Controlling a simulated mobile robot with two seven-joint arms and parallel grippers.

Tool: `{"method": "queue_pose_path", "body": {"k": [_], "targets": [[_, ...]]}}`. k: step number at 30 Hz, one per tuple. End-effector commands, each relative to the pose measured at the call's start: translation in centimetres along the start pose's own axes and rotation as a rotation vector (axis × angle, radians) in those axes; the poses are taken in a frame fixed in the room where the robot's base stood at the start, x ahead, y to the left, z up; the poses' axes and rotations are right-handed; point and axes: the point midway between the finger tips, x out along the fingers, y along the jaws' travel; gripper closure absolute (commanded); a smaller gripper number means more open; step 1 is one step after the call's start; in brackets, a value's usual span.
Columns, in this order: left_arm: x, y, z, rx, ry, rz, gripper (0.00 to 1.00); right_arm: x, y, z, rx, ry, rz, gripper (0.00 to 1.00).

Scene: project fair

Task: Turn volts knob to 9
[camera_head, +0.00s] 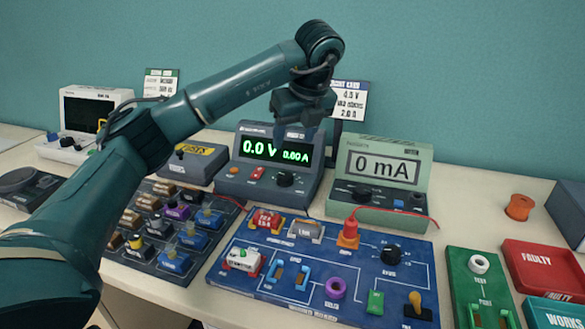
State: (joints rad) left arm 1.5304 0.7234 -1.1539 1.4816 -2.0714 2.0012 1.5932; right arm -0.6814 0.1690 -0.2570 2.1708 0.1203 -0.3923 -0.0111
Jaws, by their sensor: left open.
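The power supply (246,187) is a dark grey box at the back middle of the table. Its green display (276,151) reads 0.0 V and 0.00 A. A black knob (286,179) sits on its sloping front, to the right of a red switch (257,173). The knob's label and pointer are too small to read. My left gripper (300,122) points down above the supply's right side, open and empty, apart from the knob. It hides part of the supply's top edge. My right gripper is out of view.
A green meter (426,158) reading 0 mA stands just right of the supply. A blue circuit board (270,245) lies in front, with a tray of several parts (150,195) to its left. Red FAULTY (530,262) and teal WORKS (550,316) trays are at right.

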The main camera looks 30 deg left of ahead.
Motion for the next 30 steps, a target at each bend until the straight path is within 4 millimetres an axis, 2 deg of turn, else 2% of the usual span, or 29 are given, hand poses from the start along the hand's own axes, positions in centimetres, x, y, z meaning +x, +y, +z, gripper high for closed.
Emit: {"method": "queue_pose_path", "body": {"k": [2, 9, 15, 21, 30], "targets": [[1.7, 0.1, -0.2, 0.001, 0.006, 0.004, 0.45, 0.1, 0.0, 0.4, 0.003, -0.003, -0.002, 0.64], [6.6, 0.0, -0.1, 0.004, 0.005, 0.002, 0.45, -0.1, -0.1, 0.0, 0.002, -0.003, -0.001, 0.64], [10.0, -0.1, -0.2, 0.005, 0.006, -0.001, 0.45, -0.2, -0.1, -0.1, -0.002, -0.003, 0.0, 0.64], [11.7, -0.1, -0.2, 0.006, 0.005, -0.002, 0.45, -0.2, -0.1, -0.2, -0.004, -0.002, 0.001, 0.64], [12.0, -0.1, -0.2, 0.007, 0.005, -0.004, 0.45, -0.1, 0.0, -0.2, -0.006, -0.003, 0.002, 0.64]]}}
